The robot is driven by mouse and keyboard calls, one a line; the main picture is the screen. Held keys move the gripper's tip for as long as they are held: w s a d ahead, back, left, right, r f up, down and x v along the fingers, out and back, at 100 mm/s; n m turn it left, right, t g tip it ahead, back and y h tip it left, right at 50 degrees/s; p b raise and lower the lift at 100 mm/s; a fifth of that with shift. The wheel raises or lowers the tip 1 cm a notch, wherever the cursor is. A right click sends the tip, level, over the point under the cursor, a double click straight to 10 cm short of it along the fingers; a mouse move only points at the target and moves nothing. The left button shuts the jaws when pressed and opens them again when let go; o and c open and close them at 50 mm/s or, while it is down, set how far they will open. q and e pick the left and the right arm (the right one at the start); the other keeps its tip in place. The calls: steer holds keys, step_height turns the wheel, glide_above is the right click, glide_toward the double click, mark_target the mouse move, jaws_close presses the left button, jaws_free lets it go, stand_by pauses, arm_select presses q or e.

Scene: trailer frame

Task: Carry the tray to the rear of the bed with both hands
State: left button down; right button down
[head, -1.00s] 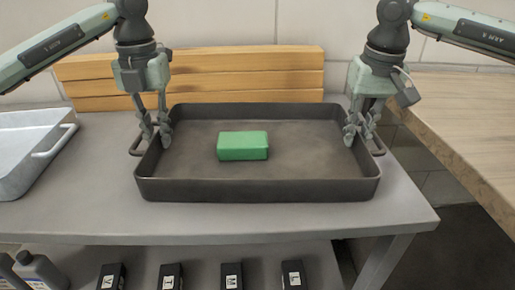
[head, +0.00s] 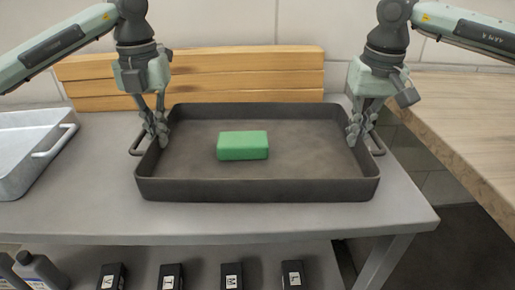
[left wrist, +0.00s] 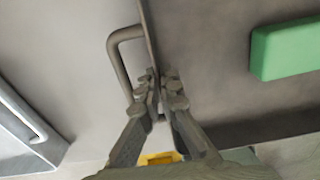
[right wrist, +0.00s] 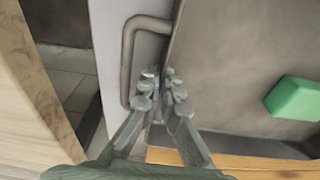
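The dark rectangular tray (head: 256,188) rests on the grey table with a green block (head: 243,146) inside it. My left gripper (head: 156,137) is at the tray's left wall near the left handle (head: 137,145); in the left wrist view (left wrist: 160,88) its fingers close on either side of the wall. My right gripper (head: 358,137) is at the right wall near the right handle (head: 378,144); in the right wrist view (right wrist: 161,85) its fingers are closed about that wall. Both grippers hold the wall, not the handles.
The grey table (head: 300,220) has free room in front of the tray. Stacked wooden beams (head: 200,85) lie behind it. A silver pan (head: 30,150) stands at left, a wooden surface (head: 470,120) at right. Dark boxes (head: 232,275) and bottles (head: 42,270) sit on the lower shelf.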

arm_select(q)
steer(key=shift+r, duration=0.15)
arm_select(e)
steer(key=shift+r, duration=0.15)
